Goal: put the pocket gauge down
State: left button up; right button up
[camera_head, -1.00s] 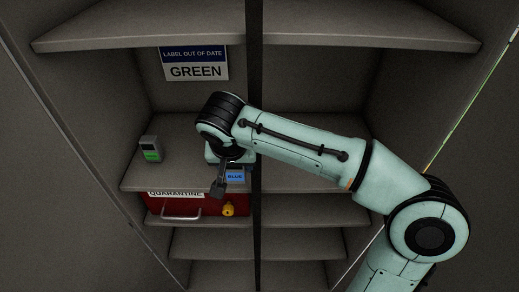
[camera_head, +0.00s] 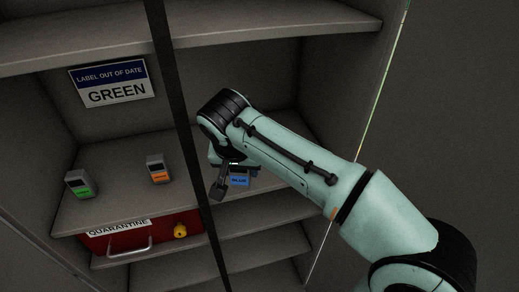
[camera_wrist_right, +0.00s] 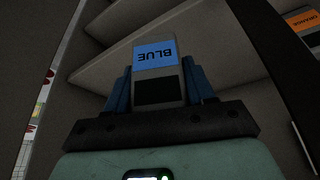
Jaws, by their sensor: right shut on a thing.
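A pocket gauge with a blue label reading BLUE (camera_head: 239,180) is held in my right gripper (camera_head: 232,174). In the right wrist view the gauge (camera_wrist_right: 158,72) sits between the two blue fingers, with its dark screen and upside-down label facing the camera. The gripper is shut on it. In the head view the gauge shows just right of the dark upright post, in front of the shelving, and my wrist covers part of it. I cannot tell that it touches any shelf. My left gripper is not in view.
Two more gauges stand on the middle shelf (camera_head: 120,206), left of the post (camera_head: 178,95): a green-labelled one (camera_head: 79,184) and an orange-labelled one (camera_head: 157,168). A red quarantine drawer (camera_head: 140,237) sits below. A sign (camera_head: 112,83) reads LABEL OUT OF DATE, GREEN.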

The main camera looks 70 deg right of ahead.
jog(key=shift+s+d, duration=0.25)
jog(key=d+p, duration=0.1)
jog(key=d, duration=0.5)
jog(key=s+d+f+p, duration=0.1)
jog(key=d, duration=0.6)
jog(key=d+f, duration=0.1)
jog(key=d, duration=0.5)
jog(key=shift+s+d+f+p, duration=0.15)
jog(key=shift+s+f+p, duration=0.1)
jog(key=shift+p, duration=0.15)
jog(key=shift+s+f, duration=0.15)
jog(key=shift+f, duration=0.45)
notch_tip(320, 180, down, 3)
jog(key=shift+r+b, duration=0.2)
jog(key=shift+b, duration=0.1)
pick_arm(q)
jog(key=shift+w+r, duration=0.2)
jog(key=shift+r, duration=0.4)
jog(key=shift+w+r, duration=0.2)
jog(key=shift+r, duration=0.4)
pick_arm(e)
jog(key=shift+d+f, duration=0.15)
jog(key=shift+f, duration=0.15)
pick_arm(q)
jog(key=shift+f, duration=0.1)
